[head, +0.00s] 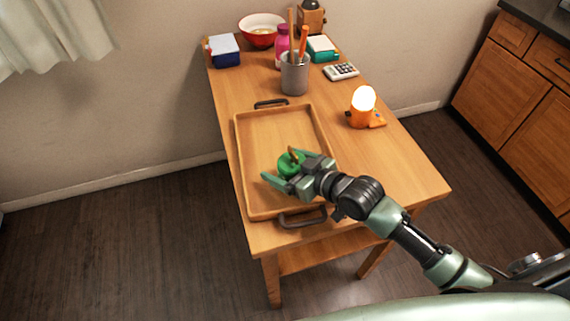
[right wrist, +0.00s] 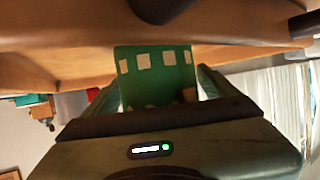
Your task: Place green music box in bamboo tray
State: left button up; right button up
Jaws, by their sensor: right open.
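The green music box (head: 287,166) is in the bamboo tray (head: 262,135), over its near half, and appears to stand on the tray floor. A small brown-gold part shows by its top. In the right wrist view the box (right wrist: 157,72) is green with pale squares and sits between the fingers. My right gripper (head: 281,167) is open around the box, one finger on each side; whether either finger touches it I cannot tell. The gripper also shows in the right wrist view (right wrist: 158,88). My left gripper is not in view.
The tray has dark handles at both ends; its far half is bare. Behind it stands a grey cup (head: 294,78) with tall sticks. An orange lamp (head: 361,112) is lit to the right. A calculator (head: 341,71), red bowl (head: 262,36) and blue box (head: 224,52) stand farther back.

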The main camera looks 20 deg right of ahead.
jog(key=shift+r, duration=0.25)
jog(key=b+v, duration=0.1)
jog(key=v, duration=0.9)
jog(key=shift+s+d, duration=0.25)
jog(key=shift+s, duration=0.1)
jog(key=shift+s+d+r, duration=0.25)
jog(key=shift+s+r, duration=0.15)
jog(key=shift+s, duration=0.05)
